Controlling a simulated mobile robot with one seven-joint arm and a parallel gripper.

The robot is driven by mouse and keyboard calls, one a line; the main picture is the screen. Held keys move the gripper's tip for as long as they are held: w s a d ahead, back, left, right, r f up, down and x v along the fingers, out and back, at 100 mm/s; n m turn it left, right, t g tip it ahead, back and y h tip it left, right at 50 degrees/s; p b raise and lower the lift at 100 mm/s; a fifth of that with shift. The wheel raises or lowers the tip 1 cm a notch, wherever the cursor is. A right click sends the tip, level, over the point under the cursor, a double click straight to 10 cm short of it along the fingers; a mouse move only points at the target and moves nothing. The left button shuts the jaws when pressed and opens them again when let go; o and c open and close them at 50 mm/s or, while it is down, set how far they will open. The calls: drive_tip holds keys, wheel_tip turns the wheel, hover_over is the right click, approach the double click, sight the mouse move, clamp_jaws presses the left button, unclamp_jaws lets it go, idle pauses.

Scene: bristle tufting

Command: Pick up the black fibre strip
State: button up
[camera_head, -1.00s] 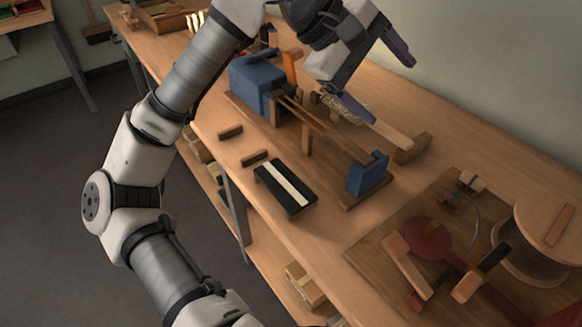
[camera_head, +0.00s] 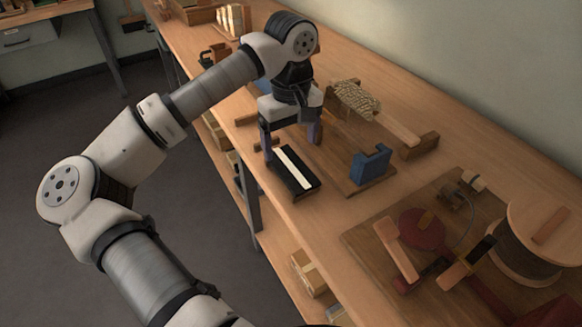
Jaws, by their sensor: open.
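A low black block (camera_head: 308,184) with a pale stripe along its top lies near the bench's front edge. I cannot tell whether its black part is the fibre strip or a holder. My gripper (camera_head: 292,150) points down over the far end of this block, its two dark purple fingers spread apart. The left finger stands beside the block's far left corner, and the right finger is to the right of its far end. Nothing shows between the fingers. Contact with the block cannot be made out.
A blue upright (camera_head: 370,165) stands on a wooden board right of the gripper. A board with a red disc (camera_head: 423,228) and a large spool (camera_head: 530,255) fills the near right.

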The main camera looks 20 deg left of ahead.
sight(291, 167)
drive_tip(key=shift+w+f+p, duration=0.15)
drive_tip(key=shift+f+p, duration=0.4)
drive_tip(key=shift+f, duration=2.55)
drive_tip(key=shift+c, duration=0.4)
drive_tip(key=c, duration=1)
